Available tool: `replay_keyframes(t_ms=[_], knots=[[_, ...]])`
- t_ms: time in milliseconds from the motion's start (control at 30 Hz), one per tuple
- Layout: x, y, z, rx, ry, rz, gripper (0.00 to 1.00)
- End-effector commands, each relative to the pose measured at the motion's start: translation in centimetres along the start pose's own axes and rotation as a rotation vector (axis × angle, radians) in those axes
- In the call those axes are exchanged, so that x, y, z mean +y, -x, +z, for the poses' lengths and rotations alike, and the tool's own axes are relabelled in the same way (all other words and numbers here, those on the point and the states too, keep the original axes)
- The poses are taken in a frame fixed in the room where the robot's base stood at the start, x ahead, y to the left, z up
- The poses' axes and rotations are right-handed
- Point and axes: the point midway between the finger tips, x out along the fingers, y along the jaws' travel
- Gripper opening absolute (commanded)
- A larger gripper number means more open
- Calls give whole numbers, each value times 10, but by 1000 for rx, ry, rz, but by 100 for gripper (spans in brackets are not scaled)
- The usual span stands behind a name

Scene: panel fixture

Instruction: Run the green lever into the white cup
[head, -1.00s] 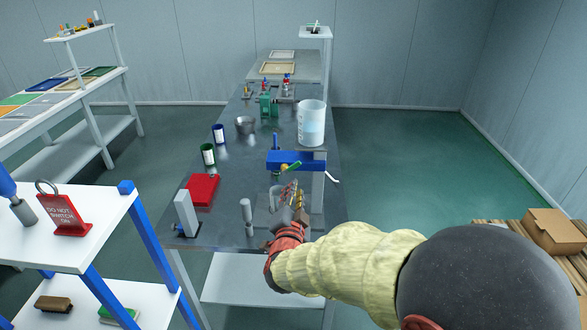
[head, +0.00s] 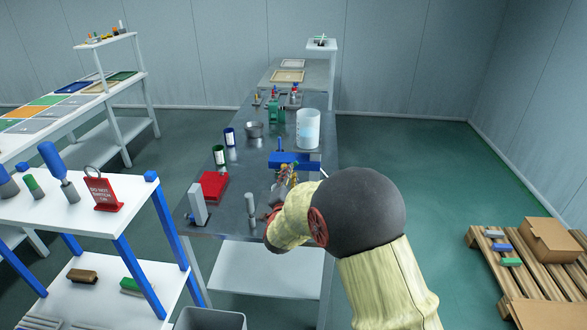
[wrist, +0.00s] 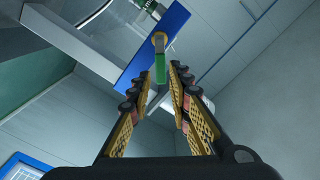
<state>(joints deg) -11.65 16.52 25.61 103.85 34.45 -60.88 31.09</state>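The green lever (wrist: 160,68) hangs from a brass tap (wrist: 159,40) on the blue panel (wrist: 176,24) in the wrist view. The blue panel (head: 283,158) also shows in the head view, at the right side of the grey bench. My gripper (wrist: 155,78) is open, with its yellow fingers spread and the lever near the gap between the tips; contact cannot be told. In the head view my gripper (head: 286,178) is just in front of the panel and hides the tap. I cannot clearly make out the white cup; the area below the panel is partly hidden.
A clear tank (head: 308,130) stands behind the panel. A red box (head: 213,186), a grey block (head: 198,204) and a grey post (head: 250,205) stand on the near bench. A white shelf (head: 75,225) is at the left. Open floor lies right of the bench.

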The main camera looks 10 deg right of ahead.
Motion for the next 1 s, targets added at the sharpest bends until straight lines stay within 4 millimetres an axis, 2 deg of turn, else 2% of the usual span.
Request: replay_keyframes(t_ms=[200, 400, 733, 1000], knots=[[2, -35, 0, 2, 0, 1, 20], [1, -54, 0, 1, 0, 1, 20], [-1, -58, -1, 1, 0, 0, 20], [0, -57, -1, 1, 0, 0, 5]])
